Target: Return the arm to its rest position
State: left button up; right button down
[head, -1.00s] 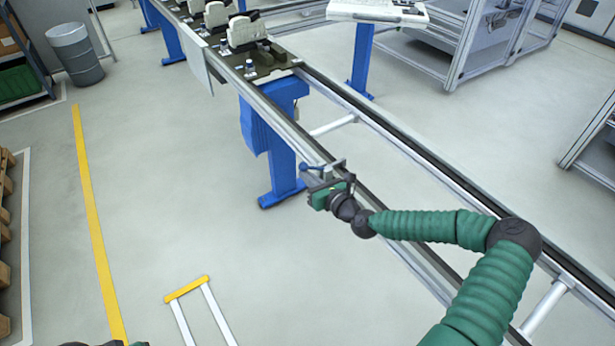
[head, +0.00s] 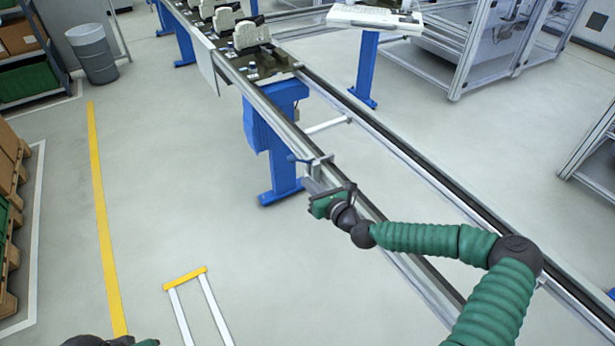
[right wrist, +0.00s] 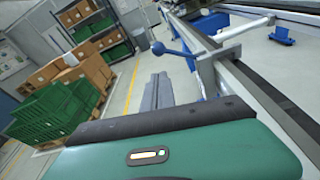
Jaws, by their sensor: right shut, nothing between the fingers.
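My right arm (head: 430,238) reaches in from the lower right across the conveyor rails. My right gripper (head: 307,184) is shut and empty, beside the near rail and just below a small clamp with a blue-knobbed lever (head: 295,158). In the right wrist view the grey fingers (right wrist: 157,90) lie together with nothing between them. The blue-knobbed lever (right wrist: 172,50) is up and to the right of them, apart from the fingertips. Only a dark and green piece of my left arm shows at the bottom left edge of the head view; its fingers are not visible.
The conveyor (head: 262,108) runs from upper left to lower right, with carriers holding pale parts at its far end. A blue leg (head: 282,170) stands behind the gripper. Open floor lies left of the conveyor.

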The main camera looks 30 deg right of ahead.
jog(key=s+a+f+n+g+y, duration=0.3)
jog(key=s+a+f+n+g, duration=0.15)
jog(key=a+f+n, duration=0.4)
jog(key=s+a+f+n+g, duration=0.2)
jog(key=s+a+n+g, duration=0.1)
jog(key=s+n, duration=0.3)
jog(key=s+a+f+n+g, duration=0.2)
jog(key=s+n+g, duration=0.1)
jog(key=s+n, duration=0.3)
pick_arm(q)
jog(key=shift+s+d+r, duration=0.1)
jog(key=shift+s+d, duration=0.05)
jog(key=shift+s, duration=0.05)
pick_arm(e)
jog(key=s+d+r+n+g+h, duration=0.1)
jog(key=s+d+r+n+h, duration=0.1)
jog(key=s+r+n, duration=0.4)
jog(key=s+d+r+n+g+h, duration=0.1)
jog(key=s+r+n+h, duration=0.2)
jog(key=s+r+n, duration=0.2)
jog(key=s+n, duration=0.2)
jog(key=n, duration=0.2)
jog(key=shift+s+d+r+n+g, duration=0.35)
jog(key=shift+s+d, duration=0.05)
